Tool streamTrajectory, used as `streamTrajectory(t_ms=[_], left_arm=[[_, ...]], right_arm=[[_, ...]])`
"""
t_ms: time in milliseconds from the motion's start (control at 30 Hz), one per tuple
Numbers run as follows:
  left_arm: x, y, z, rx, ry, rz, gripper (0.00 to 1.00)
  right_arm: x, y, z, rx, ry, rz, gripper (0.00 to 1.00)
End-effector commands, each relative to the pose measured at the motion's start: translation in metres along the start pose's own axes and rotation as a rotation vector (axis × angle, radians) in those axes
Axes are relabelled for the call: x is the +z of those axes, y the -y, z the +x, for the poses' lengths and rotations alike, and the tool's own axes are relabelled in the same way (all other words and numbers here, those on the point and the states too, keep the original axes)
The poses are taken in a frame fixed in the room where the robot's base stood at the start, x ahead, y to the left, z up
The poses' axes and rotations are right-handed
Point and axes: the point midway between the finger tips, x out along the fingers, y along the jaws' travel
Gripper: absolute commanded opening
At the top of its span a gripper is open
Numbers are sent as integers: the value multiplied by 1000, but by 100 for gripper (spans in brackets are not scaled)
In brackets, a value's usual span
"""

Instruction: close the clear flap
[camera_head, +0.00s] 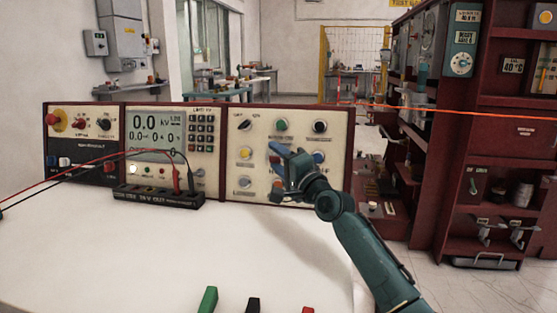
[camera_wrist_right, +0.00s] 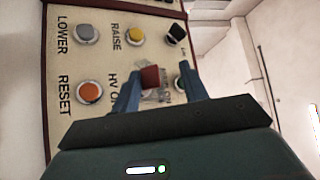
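The control panel (camera_head: 226,180) stands at the back of the white table. In the right wrist view, a red button (camera_wrist_right: 150,77) by the "HV ON" label lies between the fingers of my right gripper (camera_wrist_right: 157,84). A faint, see-through shape that looks like the clear flap (camera_wrist_right: 155,96) shows just below this button; its exact angle is hard to tell. My right gripper (camera_head: 287,163) is open, with its fingers apart in front of the panel's right section. In the head view it covers part of the buttons, and I cannot make out the flap there. My left gripper is out of view.
A black terminal block (camera_head: 158,196) with red and black leads stands before the panel. Green (camera_head: 208,300), black (camera_head: 253,305) and red (camera_head: 307,310) pieces show at the table's near edge. The white tabletop (camera_head: 130,260) is otherwise clear. A dark red cabinet (camera_head: 440,190) stands at right.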

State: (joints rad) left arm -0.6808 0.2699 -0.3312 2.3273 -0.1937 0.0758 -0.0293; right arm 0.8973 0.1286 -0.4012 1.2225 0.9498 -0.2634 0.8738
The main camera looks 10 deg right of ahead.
Motion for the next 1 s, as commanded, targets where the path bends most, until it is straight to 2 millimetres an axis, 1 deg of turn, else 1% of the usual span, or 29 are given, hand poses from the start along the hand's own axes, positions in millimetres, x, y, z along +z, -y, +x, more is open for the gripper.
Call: streamTrajectory(t_ms=[233,367,467,800,900,1000], left_arm=[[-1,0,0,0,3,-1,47],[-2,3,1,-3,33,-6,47],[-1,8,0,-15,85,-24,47],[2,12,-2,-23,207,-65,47],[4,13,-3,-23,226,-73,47],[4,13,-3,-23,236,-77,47]], right_arm=[[0,0,-2,-1,0,1,44],[0,2,-13,-1,0,3,44],[0,2,-29,1,-1,1,44],[0,0,-101,2,-1,0,44],[0,0,-116,2,0,0,44],[0,0,-126,1,-1,0,44]])
